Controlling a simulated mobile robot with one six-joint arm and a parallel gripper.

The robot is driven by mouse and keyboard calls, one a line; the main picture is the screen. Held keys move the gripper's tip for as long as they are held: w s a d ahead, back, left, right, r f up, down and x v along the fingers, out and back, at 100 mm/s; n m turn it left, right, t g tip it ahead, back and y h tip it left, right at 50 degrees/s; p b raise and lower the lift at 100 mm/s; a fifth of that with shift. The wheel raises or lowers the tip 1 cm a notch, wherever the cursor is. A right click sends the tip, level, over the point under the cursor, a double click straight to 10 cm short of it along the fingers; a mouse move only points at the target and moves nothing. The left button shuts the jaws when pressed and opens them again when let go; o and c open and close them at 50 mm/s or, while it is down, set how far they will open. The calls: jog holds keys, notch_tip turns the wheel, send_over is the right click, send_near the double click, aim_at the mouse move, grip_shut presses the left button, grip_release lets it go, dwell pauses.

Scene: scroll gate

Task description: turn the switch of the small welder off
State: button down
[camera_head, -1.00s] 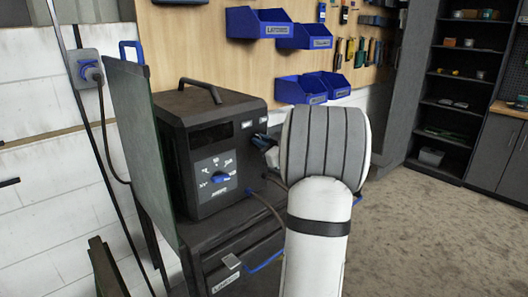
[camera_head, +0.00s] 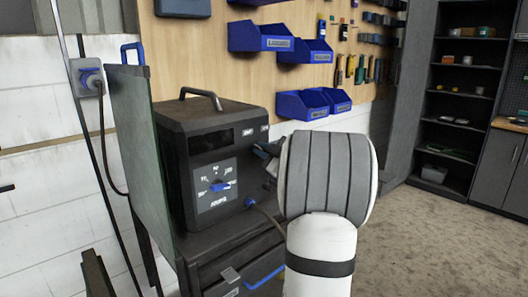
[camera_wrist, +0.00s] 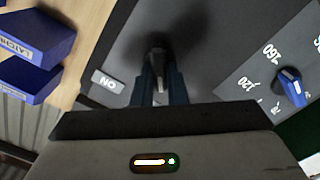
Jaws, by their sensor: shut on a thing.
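The small welder (camera_head: 213,122) is a dark box with a handle on top. It stands on a dark cart. Its front has a dial panel with a blue knob (camera_head: 220,186), which also shows at the right of the wrist view (camera_wrist: 290,86). In the wrist view the dark switch (camera_wrist: 158,60) sits between my fingertips, beside a label reading ON, upside down. My gripper (camera_wrist: 160,82) is shut on the switch; the fingers hide part of it. In the head view my gripper (camera_head: 265,154) is at the welder's right front, mostly hidden by my arm.
A green panel (camera_head: 137,150) stands close at the welder's left. Blue bins (camera_head: 262,40) hang on the wooden board behind. A cable runs from the welder's lower front. Open floor (camera_head: 440,235) and dark shelves lie to the right.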

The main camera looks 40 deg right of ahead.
jog(key=shift+f, duration=0.1)
jog(key=c, duration=1.5)
grip_release()
jog(key=shift+o, duration=0.2)
jog(key=s, duration=0.7)
jog(key=shift+s+d, duration=0.3)
jog(key=shift+s, duration=0.1)
